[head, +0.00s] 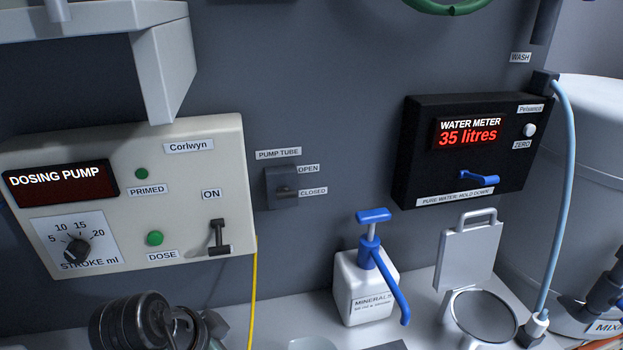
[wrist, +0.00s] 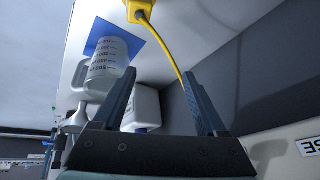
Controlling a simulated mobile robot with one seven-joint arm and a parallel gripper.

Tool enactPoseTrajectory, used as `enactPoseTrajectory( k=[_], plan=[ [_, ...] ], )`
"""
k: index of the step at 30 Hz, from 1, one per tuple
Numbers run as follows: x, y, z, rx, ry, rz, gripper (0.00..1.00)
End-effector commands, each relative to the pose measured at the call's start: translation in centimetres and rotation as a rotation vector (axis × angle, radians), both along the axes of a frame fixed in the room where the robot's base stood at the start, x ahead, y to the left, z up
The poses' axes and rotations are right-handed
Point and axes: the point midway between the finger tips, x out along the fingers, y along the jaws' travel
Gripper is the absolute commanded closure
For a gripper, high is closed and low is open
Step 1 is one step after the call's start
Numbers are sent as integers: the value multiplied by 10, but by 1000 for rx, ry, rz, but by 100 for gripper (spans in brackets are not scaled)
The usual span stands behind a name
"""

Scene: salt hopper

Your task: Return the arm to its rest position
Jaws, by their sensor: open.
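My gripper (wrist: 163,105) shows in the wrist view with its two dark fingers spread apart and nothing between them. It is open. Behind the fingers stand a clear measuring jug (wrist: 108,70) with marked graduations and a white container (wrist: 145,103), partly hidden by the left finger. In the head view part of my arm (head: 130,322) shows at the lower left, below the dosing pump; the gripper's fingers do not show there.
The dosing pump panel (head: 190,190) and water meter (head: 470,155) are on the grey wall. A minerals bottle (head: 360,283) with a blue pump stands on the counter. A yellow cable (wrist: 172,52) runs near the gripper. A light-blue hose (head: 567,180) hangs at right.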

Motion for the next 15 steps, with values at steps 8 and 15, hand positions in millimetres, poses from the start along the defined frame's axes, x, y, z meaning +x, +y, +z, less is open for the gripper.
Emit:
enactPoseTrajectory(
  k=[8, 15],
  plan=[
    [72, -89, 133, -133, -543, 388, 26],
    [61, -140, 237, -416, -880, 533, 26]
  ],
)
